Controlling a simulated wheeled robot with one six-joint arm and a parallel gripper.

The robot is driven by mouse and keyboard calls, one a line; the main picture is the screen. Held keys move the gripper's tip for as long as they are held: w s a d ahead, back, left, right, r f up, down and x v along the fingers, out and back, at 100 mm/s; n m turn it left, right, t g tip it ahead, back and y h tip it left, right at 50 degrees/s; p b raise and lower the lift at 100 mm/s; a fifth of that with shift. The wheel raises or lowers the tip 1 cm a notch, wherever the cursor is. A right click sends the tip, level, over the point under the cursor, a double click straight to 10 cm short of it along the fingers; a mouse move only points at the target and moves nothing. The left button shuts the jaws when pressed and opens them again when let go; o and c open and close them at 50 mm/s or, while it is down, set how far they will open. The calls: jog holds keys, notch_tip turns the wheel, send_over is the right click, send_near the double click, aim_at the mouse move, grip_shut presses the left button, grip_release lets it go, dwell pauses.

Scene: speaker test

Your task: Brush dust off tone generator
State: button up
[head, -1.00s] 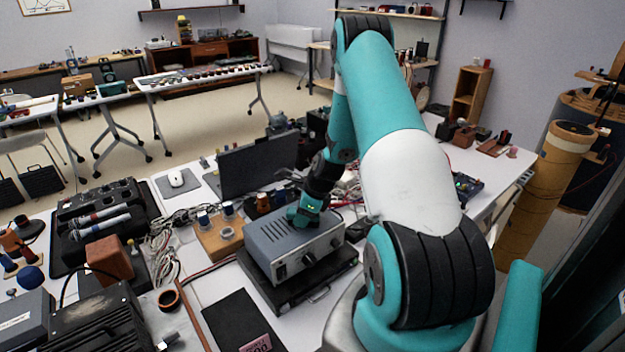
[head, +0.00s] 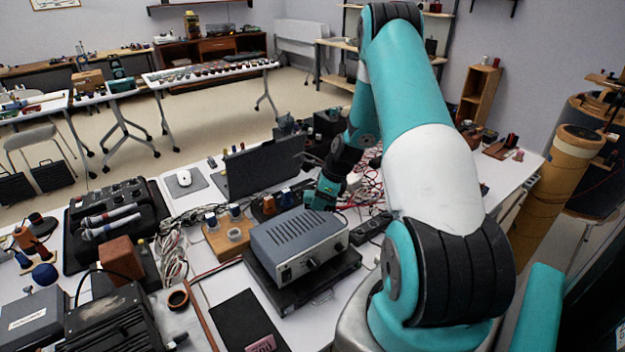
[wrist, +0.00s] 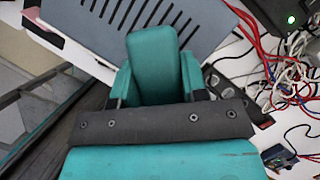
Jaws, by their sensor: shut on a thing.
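The tone generator (head: 298,238), a grey-blue metal box with a slotted top and front knobs, sits on a flat black case (head: 335,275). Its slotted top also shows in the wrist view (wrist: 90,25). My teal gripper (head: 322,197) is at the generator's far right corner, around the height of its top. In the wrist view, my gripper (wrist: 153,65) overlaps the edge of the slotted top. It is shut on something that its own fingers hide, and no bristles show. I cannot tell whether it touches the generator. Any dust is too fine to see.
A laptop (head: 265,168) stands open behind the generator. A wooden block with knobs (head: 226,240) is close on its left. Tangled red and white cables (head: 372,185) lie to the right of my gripper. A black power strip (head: 374,226) lies right of the generator.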

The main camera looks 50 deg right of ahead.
jog(key=shift+r+p, duration=0.7)
jog(key=shift+r, duration=0.6)
